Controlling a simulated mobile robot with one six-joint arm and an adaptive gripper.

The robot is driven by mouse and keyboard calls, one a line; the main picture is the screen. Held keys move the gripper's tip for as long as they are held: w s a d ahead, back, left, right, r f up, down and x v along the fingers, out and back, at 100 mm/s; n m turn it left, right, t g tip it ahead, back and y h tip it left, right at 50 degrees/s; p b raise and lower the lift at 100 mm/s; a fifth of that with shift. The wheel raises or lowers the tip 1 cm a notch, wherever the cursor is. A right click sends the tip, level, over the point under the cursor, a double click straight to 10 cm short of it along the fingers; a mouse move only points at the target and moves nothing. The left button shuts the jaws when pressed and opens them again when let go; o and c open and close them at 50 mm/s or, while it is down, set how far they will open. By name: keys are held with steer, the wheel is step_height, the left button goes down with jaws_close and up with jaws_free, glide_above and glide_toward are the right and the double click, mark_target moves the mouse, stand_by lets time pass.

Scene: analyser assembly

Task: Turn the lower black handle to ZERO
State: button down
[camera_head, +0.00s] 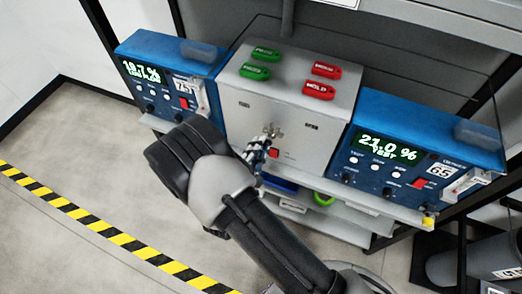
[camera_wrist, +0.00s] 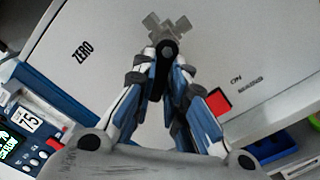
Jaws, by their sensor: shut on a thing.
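The black handle (camera_wrist: 168,50) is on the light grey panel (camera_wrist: 225,45), just below a metal cross-shaped fitting (camera_wrist: 168,27). It points down the wrist picture, between my fingers. My gripper (camera_wrist: 165,78) is shut on it from both sides. The ZERO label (camera_wrist: 82,52) is left of the handle, and an ON label (camera_wrist: 236,78) is to its right. In the head view my gripper (camera_head: 258,148) is at the front of the grey box (camera_head: 235,120), below the metal fitting (camera_head: 272,130). My wrist and fingers hide most of the handle there.
Blue analysers stand left (camera_head: 170,60) and right (camera_head: 430,130) of the box. A red square (camera_wrist: 218,102) is on the panel, right of my fingers. Green tags (camera_head: 257,72) and red tags (camera_head: 318,90) lie on top. A shelf with bins is below.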

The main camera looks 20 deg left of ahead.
steer(key=shift+a+r+m+b, duration=0.1)
steer(key=shift+r+m+b, duration=0.2)
steer(key=shift+m+b, duration=0.75)
steer(key=shift+a+r+m+b, duration=0.1)
steer(key=shift+r+m+b, duration=0.15)
steer(key=shift+m+b, duration=0.75)
steer(key=shift+a+r+m+b, duration=0.1)
steer(key=shift+r+m+b, duration=0.25)
steer(key=shift+m, duration=1.3)
steer(key=c, duration=1.6)
jaws_free()
steer(key=s, duration=1.2)
steer(key=shift+a, duration=0.45)
steer(key=shift+w, duration=0.1)
